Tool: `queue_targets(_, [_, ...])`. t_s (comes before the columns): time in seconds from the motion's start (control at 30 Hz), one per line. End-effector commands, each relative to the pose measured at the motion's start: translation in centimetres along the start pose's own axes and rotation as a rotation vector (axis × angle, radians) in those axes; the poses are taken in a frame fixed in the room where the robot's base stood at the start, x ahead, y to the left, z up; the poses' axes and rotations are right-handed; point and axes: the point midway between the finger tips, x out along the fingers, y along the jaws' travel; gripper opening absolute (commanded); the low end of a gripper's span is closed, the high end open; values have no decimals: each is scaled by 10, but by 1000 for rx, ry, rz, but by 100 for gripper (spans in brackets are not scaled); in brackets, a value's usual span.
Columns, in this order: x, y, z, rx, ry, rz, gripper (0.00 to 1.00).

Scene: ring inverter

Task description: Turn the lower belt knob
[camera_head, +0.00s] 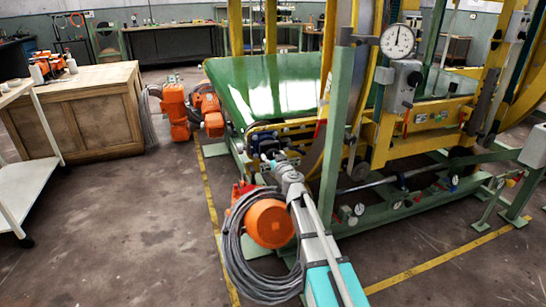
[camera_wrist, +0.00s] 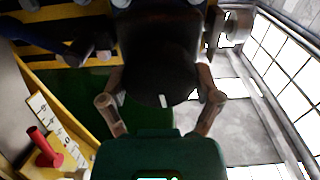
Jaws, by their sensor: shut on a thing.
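A dark, rounded knob (camera_wrist: 160,80) fills the upper middle of the wrist view. I take it to be the lower belt knob. My gripper (camera_wrist: 162,88) has one finger on each side of it and is shut on it. The exact contact points are dark and hard to make out. In the head view my gripper (camera_head: 276,163) is at the near end of the green and yellow machine, below the green belt (camera_head: 270,85). The knob cannot be made out there, being small and partly behind my gripper.
A red handle (camera_wrist: 46,148) stands beside a white scale (camera_wrist: 48,118) at the wrist view's left. An orange motor (camera_head: 269,223) with coiled grey cable (camera_head: 232,262) is close to my arm. A green post (camera_head: 342,125) rises to its right.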

Motion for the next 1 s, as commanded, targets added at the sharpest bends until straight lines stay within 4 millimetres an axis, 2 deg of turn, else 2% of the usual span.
queue_targets(0.27, [1, 1, 0, 59, 0, 2, 34])
queue_targets(0.47, [1, 1, 0, 166, -1, 1, 34])
queue_targets(1.0, [1, 2, 1, 648, -1, 0, 34])
